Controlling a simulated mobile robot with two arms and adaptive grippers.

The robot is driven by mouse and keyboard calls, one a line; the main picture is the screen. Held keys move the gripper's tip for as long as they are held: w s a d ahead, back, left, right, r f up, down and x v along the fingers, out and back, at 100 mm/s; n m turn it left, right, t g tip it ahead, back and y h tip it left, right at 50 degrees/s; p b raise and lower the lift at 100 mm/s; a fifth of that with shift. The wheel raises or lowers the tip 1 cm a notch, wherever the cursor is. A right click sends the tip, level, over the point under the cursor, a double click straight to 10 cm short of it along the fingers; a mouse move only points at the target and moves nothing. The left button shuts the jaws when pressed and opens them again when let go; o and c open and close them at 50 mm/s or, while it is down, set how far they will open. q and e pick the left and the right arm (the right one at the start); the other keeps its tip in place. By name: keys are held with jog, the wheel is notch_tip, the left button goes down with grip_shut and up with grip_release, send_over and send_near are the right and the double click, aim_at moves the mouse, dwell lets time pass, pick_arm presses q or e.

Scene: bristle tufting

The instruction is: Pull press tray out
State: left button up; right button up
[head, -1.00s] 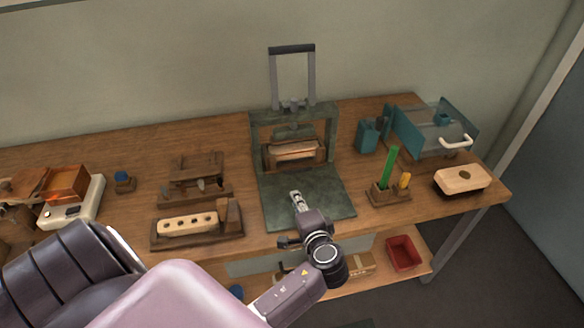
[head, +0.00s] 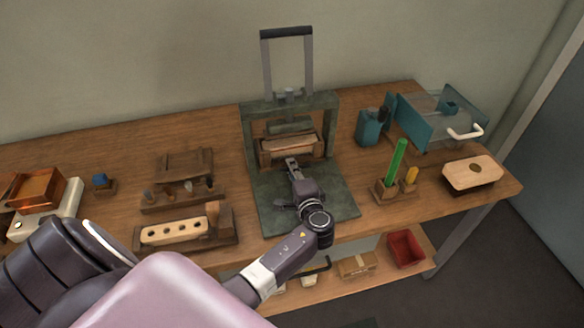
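The press (head: 247,135) is a dark green frame with a grey lever and black handle on top. It stands at the back middle of the table in the head view. The wooden press tray (head: 274,147) sits inside the frame, over the green base plate (head: 340,205). My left gripper (head: 291,162) is over the base plate, its tips just in front of the tray's front edge. Whether the tips touch the tray cannot be made out, and the finger gap is too small to judge. My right gripper is not in view.
Left of the press are a wooden block with holes (head: 180,231) and a wooden rack (head: 182,198). Right of it are a holder with a green rod (head: 397,162), a teal bottle (head: 369,127), a clear teal-sided box (head: 412,122) and a wooden brush block (head: 473,174).

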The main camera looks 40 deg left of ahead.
pick_arm(q)
jog(key=shift+a, duration=0.1)
grip_shut()
jog(key=shift+s+d+f, duration=0.15)
jog(key=shift+s+d, duration=0.15)
jog(key=shift+d, duration=0.1)
jog(key=v, duration=0.3)
jog(key=f+v, duration=0.1)
jog(key=v, duration=0.2)
jog(key=shift+s+d, duration=0.35)
jog(key=shift+d, duration=0.05)
jog(key=v, duration=0.2)
jog(key=f+v, duration=0.1)
jog(key=v, duration=0.4)
jog(key=shift+s+d+f, duration=0.2)
jog(key=shift+s+d, duration=0.1)
jog(key=shift+s, duration=0.1)
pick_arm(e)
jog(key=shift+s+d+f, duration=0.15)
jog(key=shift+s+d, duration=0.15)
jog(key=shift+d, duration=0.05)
